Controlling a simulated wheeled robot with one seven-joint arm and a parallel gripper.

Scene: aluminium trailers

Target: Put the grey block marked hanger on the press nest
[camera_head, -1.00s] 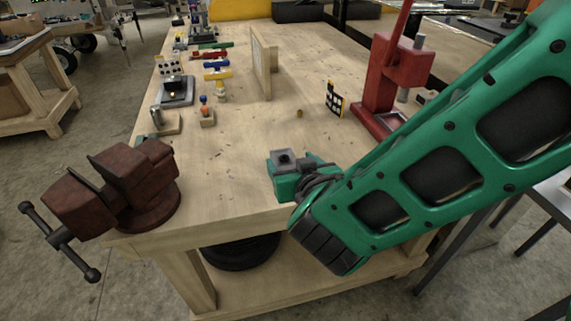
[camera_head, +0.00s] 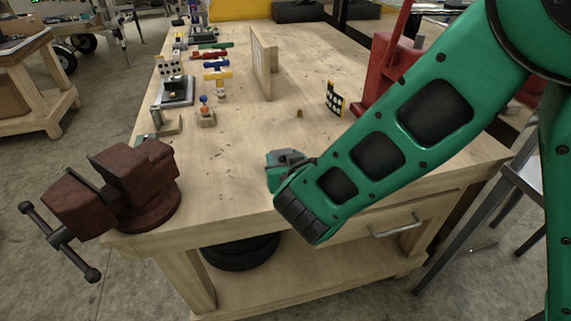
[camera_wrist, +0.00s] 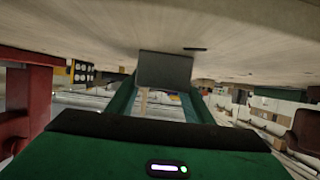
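A plain grey block (camera_wrist: 165,70) sits between the fingertips of my gripper (camera_wrist: 160,98) in the wrist view, where the scene appears upside down. The fingers are closed against its sides; no marking on it can be read. In the head view my gripper (camera_head: 287,160) is low over the front of the bench, mostly hidden behind my green forearm. The red press (camera_head: 388,72) stands at the bench's right side, partly covered by my arm. A red part of the press shows at left in the wrist view (camera_wrist: 38,95).
A rusty vise (camera_head: 125,190) is fixed at the bench's front left corner. An upright wooden board (camera_head: 262,65) stands mid-bench, and a small checkered card (camera_head: 335,98) is near the press. Several tools and parts line the left edge. The bench's centre (camera_head: 235,150) is clear.

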